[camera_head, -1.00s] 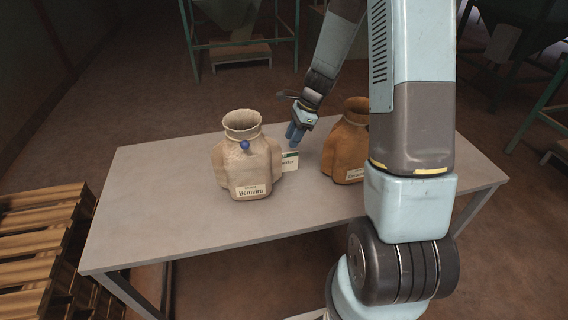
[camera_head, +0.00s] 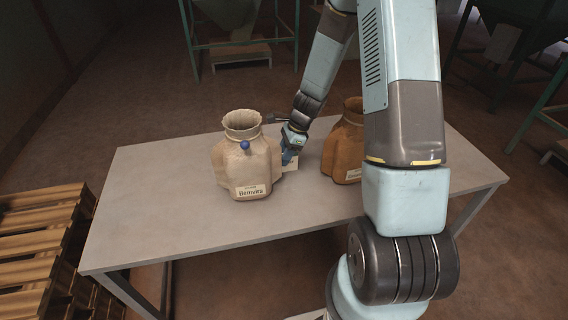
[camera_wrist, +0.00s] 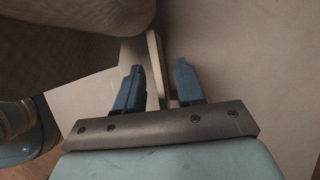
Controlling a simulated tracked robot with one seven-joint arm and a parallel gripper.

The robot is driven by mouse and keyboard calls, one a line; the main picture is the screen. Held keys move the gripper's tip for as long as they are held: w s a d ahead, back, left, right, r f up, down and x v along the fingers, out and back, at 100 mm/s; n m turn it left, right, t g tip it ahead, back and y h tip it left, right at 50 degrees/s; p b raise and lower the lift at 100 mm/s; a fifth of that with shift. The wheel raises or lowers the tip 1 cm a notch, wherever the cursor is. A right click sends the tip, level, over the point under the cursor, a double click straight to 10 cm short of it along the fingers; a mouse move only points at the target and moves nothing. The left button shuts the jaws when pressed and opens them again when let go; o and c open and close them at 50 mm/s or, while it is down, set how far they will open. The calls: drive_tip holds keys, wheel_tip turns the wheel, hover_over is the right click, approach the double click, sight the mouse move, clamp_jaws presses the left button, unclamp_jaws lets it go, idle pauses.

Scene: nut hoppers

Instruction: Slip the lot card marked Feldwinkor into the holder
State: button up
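A small pale card (camera_head: 291,165) stands upright on the table, just right of the beige sack; its writing cannot be read now. In the wrist view the card (camera_wrist: 155,66) shows nearly edge-on between my two blue fingers. My gripper (camera_head: 289,158) is at the card from above, partly covering it. The fingers (camera_wrist: 160,70) are open, with a gap on either side of the card. The beige sack (camera_head: 242,165) carries a white label (camera_head: 251,191) low on its front. I cannot make out which part is the holder.
A brown sack (camera_head: 342,150) stands to the right, partly behind my arm. The beige sack's side (camera_wrist: 95,15) is close to my left finger in the wrist view. The grey table (camera_head: 150,220) is clear at left and front. Wooden pallets (camera_head: 40,235) are stacked at left.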

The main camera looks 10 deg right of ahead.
drive_tip(key=shift+f, duration=0.25)
idle(0.4)
clamp_jaws()
idle(0.4)
